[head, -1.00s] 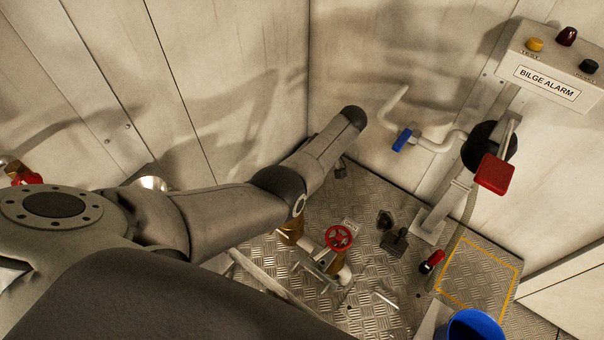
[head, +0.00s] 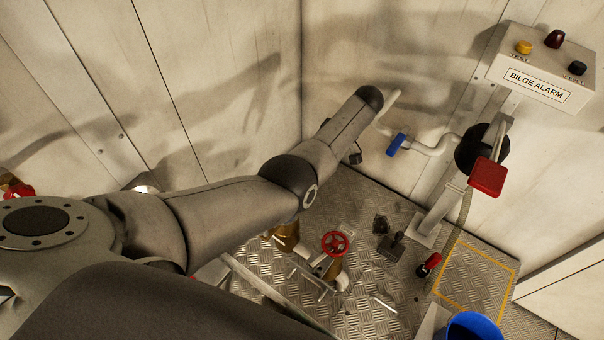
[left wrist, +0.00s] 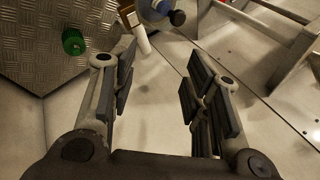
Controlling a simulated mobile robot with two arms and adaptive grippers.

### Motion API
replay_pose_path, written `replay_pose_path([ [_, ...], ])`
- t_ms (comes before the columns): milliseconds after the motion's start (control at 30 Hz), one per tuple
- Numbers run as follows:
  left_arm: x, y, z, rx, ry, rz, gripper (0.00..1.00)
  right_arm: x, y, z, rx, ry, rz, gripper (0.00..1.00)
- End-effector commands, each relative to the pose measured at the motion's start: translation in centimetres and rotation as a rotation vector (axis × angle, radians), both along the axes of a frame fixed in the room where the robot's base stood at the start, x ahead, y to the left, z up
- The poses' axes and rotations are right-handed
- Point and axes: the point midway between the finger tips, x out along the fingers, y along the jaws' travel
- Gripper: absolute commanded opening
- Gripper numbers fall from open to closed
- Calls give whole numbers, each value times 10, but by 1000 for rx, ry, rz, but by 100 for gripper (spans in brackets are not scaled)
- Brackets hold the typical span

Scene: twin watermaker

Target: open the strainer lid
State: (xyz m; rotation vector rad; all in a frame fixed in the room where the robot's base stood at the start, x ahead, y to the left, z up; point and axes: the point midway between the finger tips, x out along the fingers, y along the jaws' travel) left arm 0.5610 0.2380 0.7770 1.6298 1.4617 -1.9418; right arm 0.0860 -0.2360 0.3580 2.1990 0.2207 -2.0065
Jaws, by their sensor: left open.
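I cannot pick out the strainer lid with certainty in either view. In the left wrist view, a round pale fitting with a dark knob (left wrist: 177,18) shows at the top edge, partly cut off; I cannot tell whether it belongs to the strainer. My left gripper (left wrist: 158,62) is open and empty, its two fingers well apart, with bare pale surface between and behind them. The fitting lies beyond the fingertips, apart from them. In the head view my left arm crosses from the left and hides part of the floor; its gripper is not clearly visible. My right gripper is not in view.
A red handwheel (head: 335,244) on a brass valve stands on the tread-plate floor. A green cap (left wrist: 73,41) and metal frame (left wrist: 268,35) flank the gripper.

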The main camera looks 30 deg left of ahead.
Motion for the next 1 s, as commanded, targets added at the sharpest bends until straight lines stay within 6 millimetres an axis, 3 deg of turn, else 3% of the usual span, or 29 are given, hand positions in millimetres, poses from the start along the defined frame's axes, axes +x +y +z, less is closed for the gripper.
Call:
replay_pose_path([
  [100, 8, -8, 18, 1, -1, 0, 44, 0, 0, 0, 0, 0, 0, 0],
  [300, 13, -15, 31, 1, 2, 1, 44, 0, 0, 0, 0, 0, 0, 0],
  [1000, 14, -16, 32, 1, 2, 1, 44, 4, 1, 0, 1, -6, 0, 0],
])
